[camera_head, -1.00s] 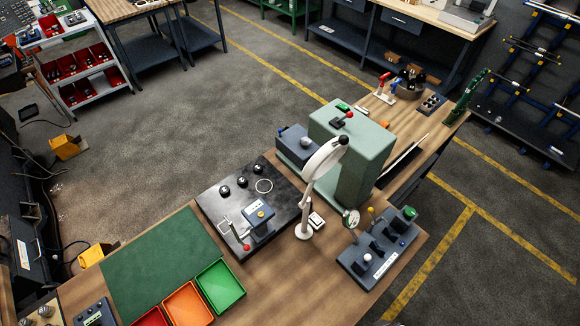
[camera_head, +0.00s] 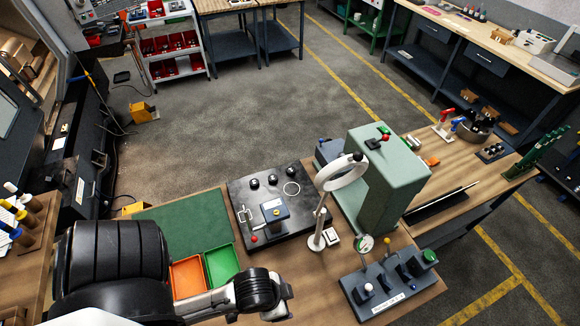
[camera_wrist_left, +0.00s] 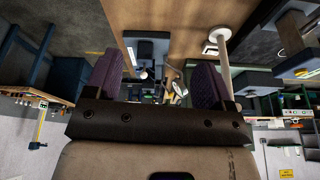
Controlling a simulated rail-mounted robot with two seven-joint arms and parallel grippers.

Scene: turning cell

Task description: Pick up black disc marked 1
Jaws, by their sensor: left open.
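Three small black round pieces stand in a row on the dark plate (camera_head: 300,212) in the head view: a left one (camera_head: 254,184), a middle one (camera_head: 272,179) and a right one (camera_head: 288,175). They are too small for me to read any mark, so I cannot tell which is marked 1. My left gripper (camera_wrist_left: 157,82) is open in the left wrist view, with nothing between its two dark fingers. In the head view my left arm comes in at the lower left, in front of the plate; its fingertips cannot be made out. My right gripper is not in view.
A white ring-headed stand (camera_head: 318,228) and a tall green machine (camera_head: 392,190) stand to the right. A green mat (camera_head: 185,222), orange tray (camera_head: 187,276) and green tray (camera_head: 222,264) lie left.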

